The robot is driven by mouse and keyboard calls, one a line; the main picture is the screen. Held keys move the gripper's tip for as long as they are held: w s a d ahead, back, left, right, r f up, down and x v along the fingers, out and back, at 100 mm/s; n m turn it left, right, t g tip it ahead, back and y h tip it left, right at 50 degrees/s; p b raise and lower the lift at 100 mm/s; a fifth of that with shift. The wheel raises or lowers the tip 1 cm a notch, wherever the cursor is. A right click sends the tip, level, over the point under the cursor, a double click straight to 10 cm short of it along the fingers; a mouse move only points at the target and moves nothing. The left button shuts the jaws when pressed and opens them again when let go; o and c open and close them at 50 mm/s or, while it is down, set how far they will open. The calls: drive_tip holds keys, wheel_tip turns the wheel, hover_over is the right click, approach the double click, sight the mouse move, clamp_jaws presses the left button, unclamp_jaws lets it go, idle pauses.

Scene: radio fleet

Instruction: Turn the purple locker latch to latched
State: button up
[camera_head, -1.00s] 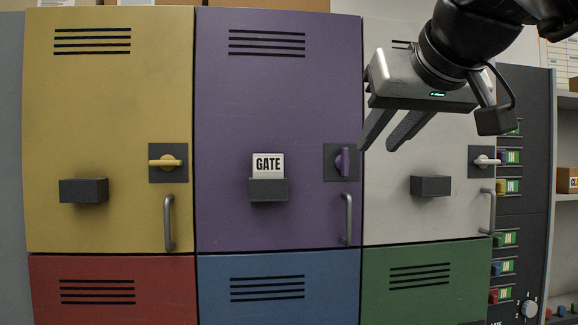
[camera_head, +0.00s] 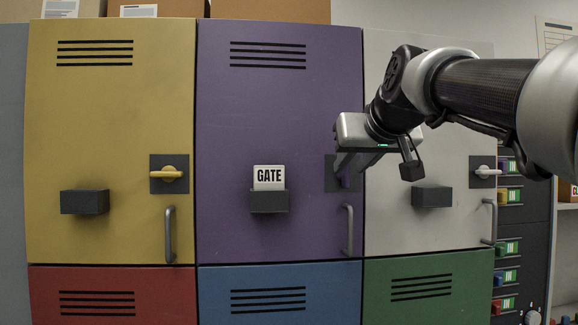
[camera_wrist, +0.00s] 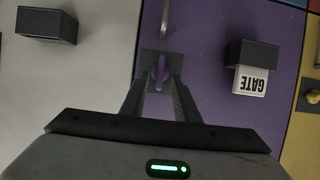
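The purple locker (camera_head: 285,115) stands between the yellow and white lockers. Its purple latch handle (camera_wrist: 159,72) sits on a dark square plate (camera_wrist: 150,58) and shows in the wrist view, lengthwise along the door's vertical. My gripper (camera_head: 343,178) is in front of this latch and covers most of it in the head view. In the wrist view my gripper (camera_wrist: 158,75) has its two fingers apart, one on each side of the handle. I cannot tell whether the fingers touch it.
A GATE card (camera_head: 269,177) stands in a dark holder (camera_head: 269,202) on the purple door. A grey pull handle (camera_head: 348,230) is below the latch. The yellow latch (camera_head: 166,173) and white latch (camera_head: 484,172) lie horizontal. Red, blue and green lockers are below.

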sight(346, 174)
drive_tip(key=shift+x, duration=1.2)
clamp_jaws()
